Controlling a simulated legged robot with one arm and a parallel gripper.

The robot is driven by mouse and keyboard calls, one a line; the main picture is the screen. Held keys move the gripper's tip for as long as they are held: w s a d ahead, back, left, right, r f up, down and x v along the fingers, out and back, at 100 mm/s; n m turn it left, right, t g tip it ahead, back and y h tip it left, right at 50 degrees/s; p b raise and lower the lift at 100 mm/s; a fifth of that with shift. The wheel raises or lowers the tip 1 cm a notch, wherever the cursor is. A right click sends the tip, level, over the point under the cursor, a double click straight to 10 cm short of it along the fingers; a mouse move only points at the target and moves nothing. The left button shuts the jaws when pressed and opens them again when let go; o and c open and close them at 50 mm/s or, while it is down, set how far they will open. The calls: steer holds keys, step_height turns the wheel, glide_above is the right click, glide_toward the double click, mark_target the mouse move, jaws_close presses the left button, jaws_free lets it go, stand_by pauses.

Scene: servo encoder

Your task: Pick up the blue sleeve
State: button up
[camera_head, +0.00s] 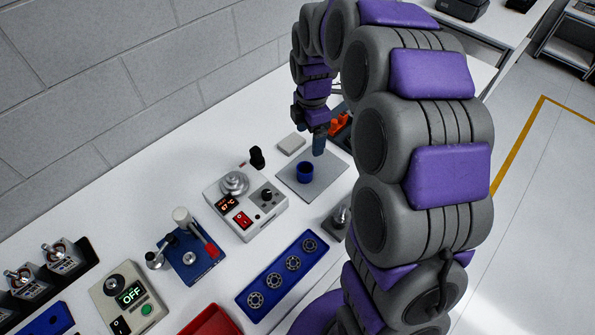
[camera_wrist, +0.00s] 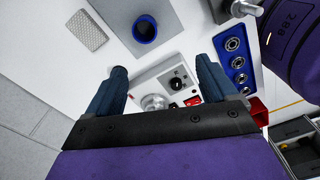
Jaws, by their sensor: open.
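The blue sleeve (camera_head: 305,171) is a short, dark blue hollow ring. It stands upright on a grey square plate (camera_head: 326,185) on the white bench. In the wrist view the sleeve (camera_wrist: 145,29) shows at the top, its round opening facing the camera, beyond the fingertips. My gripper (camera_head: 319,143) is near the sleeve in the head view, above the plate's far part. In the wrist view its two blue fingers (camera_wrist: 160,68) are wide apart with nothing held between them. The sleeve is apart from both fingers.
A grey heater box (camera_head: 246,203) with a display stands left of the plate. A blue tray of bearings (camera_head: 283,271) lies in front. A pale block (camera_head: 292,143) and a black knob-like piece (camera_head: 257,157) are near the plate. An orange item (camera_head: 340,122) sits behind my gripper.

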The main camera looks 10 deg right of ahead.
steer(key=w+f+n, duration=0.2)
steer(key=w, duration=0.1)
steer(key=b, duration=0.3)
glide_toward(303, 169)
steer(key=shift+s+f, duration=0.9)
steer(key=shift+s, duration=0.2)
steer(key=shift+s+a+f+b, duration=0.1)
steer(key=shift+f+b, duration=0.25)
steer(key=shift+f, duration=1)
steer(key=shift+s+a+f+b, duration=0.15)
steer(key=shift+f+b, duration=0.15)
steer(key=shift+f, duration=1.05)
steer(key=shift+r, duration=0.1)
steer(key=shift+c, duration=0.3)
steer(key=c, duration=1)
steer(key=shift+r, duration=0.1)
